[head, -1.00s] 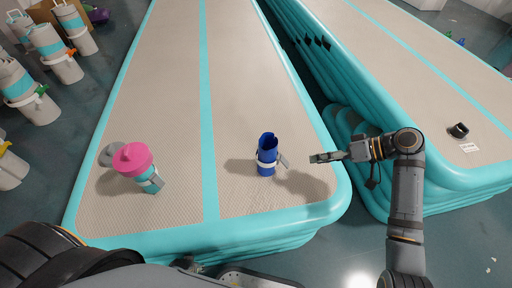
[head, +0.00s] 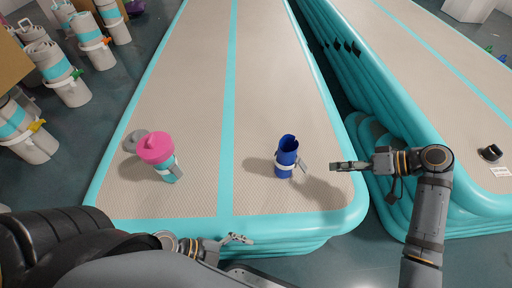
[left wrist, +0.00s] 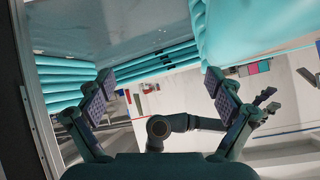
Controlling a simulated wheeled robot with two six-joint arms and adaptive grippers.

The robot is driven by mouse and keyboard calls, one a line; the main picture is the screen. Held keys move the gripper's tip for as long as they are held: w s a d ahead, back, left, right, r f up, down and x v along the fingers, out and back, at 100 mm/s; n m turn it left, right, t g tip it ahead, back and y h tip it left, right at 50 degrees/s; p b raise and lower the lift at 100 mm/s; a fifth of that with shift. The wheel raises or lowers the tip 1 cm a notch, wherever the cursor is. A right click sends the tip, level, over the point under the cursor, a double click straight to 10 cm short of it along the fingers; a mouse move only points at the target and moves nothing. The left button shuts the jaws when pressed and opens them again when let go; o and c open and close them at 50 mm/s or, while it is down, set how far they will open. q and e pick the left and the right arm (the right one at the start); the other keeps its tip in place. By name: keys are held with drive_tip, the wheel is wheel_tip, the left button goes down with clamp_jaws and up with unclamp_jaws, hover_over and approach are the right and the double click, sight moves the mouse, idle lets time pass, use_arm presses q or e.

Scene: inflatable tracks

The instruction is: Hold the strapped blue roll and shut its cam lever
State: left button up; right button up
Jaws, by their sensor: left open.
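The blue roll (head: 287,150) stands upright on the near track's beige top, a light strap (head: 286,167) around it. A grey lever (head: 304,168) sticks out from the strap on its right side, angled away from the roll. My right gripper (head: 340,166) is right of the roll, apart from it; its finger gap is unclear at this size. My left gripper (head: 238,239) is low at the track's front edge, open and empty. In the left wrist view, its fingers (left wrist: 160,95) are spread wide with nothing between them.
Several strapped grey rolls (head: 60,75) stand on the floor at left. A second track (head: 470,205) lies at right, with a small black item (head: 489,152) on it.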

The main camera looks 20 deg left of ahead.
use_arm(q)
drive_tip(key=w+d+r+m, duration=0.2)
drive_tip(key=w+r, duration=0.1)
drive_tip(key=r, duration=0.2)
wheel_tip(320, 180, up, 13)
drive_tip(key=n+t, duration=1.1)
drive_tip(key=n, duration=0.2)
hover_over(277, 159)
drive_tip(key=v, duration=0.4)
wheel_tip(277, 159, down, 8)
drive_tip(key=shift+s+a+f, duration=0.1)
drive_tip(key=shift+s+a, duration=0.05)
drive_tip(key=x, duration=0.7)
drive_tip(key=shift+d, duration=0.25)
drive_tip(key=shift+f, duration=0.1)
drive_tip(key=c, duration=1.6)
